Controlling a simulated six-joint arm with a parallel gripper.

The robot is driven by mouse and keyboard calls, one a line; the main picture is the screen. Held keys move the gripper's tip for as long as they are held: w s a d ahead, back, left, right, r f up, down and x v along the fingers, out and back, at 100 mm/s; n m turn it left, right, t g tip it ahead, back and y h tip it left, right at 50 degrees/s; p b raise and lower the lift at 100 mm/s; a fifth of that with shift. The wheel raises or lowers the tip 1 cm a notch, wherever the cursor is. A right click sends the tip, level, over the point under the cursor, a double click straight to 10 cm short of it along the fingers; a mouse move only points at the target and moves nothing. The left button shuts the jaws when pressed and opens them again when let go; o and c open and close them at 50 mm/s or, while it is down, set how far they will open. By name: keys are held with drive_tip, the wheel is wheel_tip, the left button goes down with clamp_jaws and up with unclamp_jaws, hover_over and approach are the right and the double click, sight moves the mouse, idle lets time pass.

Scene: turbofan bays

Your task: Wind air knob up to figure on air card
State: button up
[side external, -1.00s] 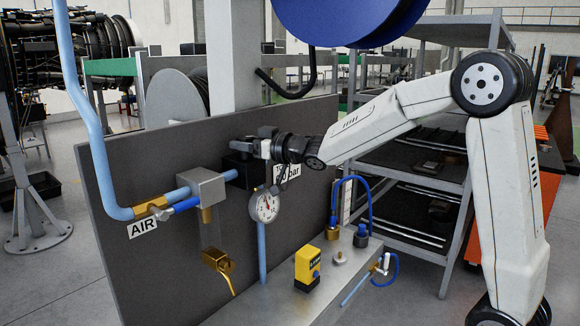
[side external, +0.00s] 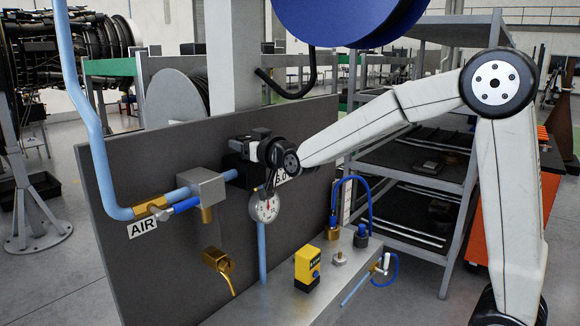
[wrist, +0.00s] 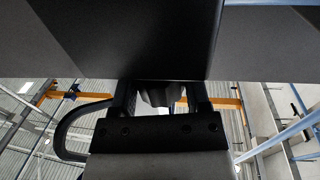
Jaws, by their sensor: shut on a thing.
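My gripper (side external: 262,148) is at the black regulator block (side external: 236,170) on the dark panel. It is shut on the black air knob, which shows between the fingers in the wrist view (wrist: 160,94); in the side view the gripper covers the knob. A round white gauge (side external: 264,207) hangs just below my wrist, with its needle too small to read surely. The white air card (side external: 284,180) is behind my wrist, so most of its figure is hidden. A white AIR label (side external: 142,228) is at the panel's left.
Blue pipe (side external: 98,165) runs down to a grey filter block (side external: 203,188) left of the regulator. A brass tap (side external: 218,263) sits below. A yellow box (side external: 307,266) and blue hose fittings (side external: 361,236) stand on the bench. A shelf rack (side external: 415,165) is behind my arm.

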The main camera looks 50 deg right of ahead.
drive_tip(key=shift+m+g+h, duration=0.4)
drive_tip(key=shift+m+h, duration=0.8)
drive_tip(key=shift+h, duration=0.6)
drive_tip(key=o, duration=1.3)
drive_tip(key=shift+s+a, duration=0.1)
drive_tip(key=shift+s, duration=0.05)
drive_tip(key=shift+v, duration=3.8)
